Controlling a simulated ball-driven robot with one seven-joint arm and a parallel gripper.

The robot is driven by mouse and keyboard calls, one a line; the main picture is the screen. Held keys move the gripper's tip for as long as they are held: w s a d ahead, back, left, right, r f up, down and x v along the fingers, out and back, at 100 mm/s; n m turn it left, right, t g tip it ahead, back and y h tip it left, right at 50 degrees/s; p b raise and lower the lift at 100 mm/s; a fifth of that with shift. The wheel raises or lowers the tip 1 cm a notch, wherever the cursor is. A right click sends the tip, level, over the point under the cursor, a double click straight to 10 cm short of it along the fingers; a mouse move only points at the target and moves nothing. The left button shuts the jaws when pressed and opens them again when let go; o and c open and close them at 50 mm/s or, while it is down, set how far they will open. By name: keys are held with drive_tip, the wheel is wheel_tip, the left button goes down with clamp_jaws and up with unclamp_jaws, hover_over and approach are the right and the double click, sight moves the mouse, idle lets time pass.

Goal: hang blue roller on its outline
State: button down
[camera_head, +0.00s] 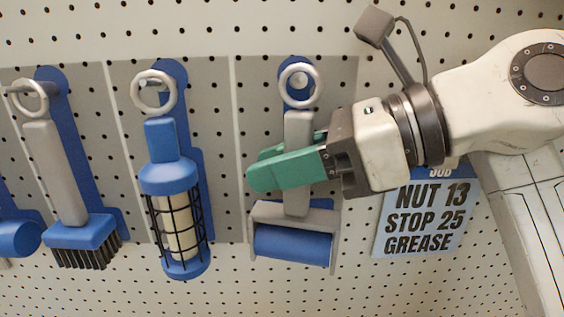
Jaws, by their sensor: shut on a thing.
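The blue roller (292,245) has a grey handle, a grey frame and a metal ring at its top. It is upright against the grey panel, in front of its blue outline (294,62), which shows around and inside the ring. My gripper (262,168) has green fingers and comes in from the right. It is shut on the roller's grey handle, about midway down. The ring overlaps the upper part of the outline; I cannot tell whether a peg passes through it.
A blue caged lamp (177,213) and a blue brush (80,232) hang by rings to the left. Part of another blue tool (18,236) shows at the left edge. A sign (425,217) is on the pegboard at right, below my arm.

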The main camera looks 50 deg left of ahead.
drive_tip(key=c, duration=0.9)
unclamp_jaws()
drive_tip(key=b+v, duration=0.1)
drive_tip(key=v, duration=1)
drive_tip(key=shift+a, duration=0.1)
drive_tip(key=shift+f, duration=0.1)
